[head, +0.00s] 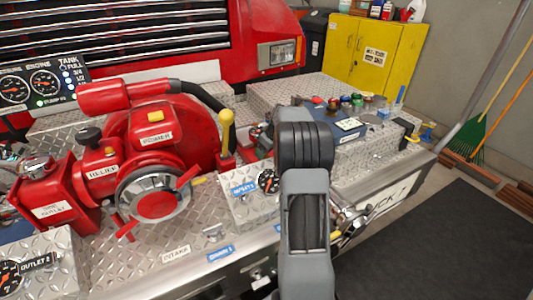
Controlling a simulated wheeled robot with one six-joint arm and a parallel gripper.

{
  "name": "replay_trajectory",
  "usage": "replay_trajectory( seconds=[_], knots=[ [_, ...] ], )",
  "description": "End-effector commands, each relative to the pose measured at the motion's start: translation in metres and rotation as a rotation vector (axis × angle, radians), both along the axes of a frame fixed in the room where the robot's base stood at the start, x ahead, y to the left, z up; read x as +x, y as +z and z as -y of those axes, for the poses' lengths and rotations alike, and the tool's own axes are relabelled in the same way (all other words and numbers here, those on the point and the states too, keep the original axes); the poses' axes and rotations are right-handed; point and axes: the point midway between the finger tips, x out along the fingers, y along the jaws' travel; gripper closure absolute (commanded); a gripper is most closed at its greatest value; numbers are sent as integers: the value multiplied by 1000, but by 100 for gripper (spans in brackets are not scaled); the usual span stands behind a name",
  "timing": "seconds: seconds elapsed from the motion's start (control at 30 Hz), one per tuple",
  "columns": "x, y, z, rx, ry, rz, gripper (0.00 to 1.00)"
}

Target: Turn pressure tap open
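A red pump (150,140) stands on the diamond-plate bumper deck at the left. On its front is a round metal fitting with a red hub and red lugs (157,205). A yellow-handled lever (228,132) stands upright just right of the pump. A small label (157,138) sits on the pump top, its print too small to read surely. I cannot tell which part is the pressure tap. My grey arm rises at centre right, right of the pump and apart from it. My gripper does not show; the arm may hide it.
A metal fitting (350,218) sticks out right of my arm. A toolbox (335,122) with small items stands behind it. Dark mat (440,250) lies clear at the right.

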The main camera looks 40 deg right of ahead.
Motion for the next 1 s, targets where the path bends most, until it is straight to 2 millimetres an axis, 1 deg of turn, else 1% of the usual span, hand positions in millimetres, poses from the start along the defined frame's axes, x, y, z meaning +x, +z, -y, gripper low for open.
replay_trajectory(
  seconds=[0.3,0.8,0.83,1.0],
  knots=[
    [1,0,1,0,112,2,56],
    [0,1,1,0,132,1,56],
    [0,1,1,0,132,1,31],
    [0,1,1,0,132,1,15]
  ],
)
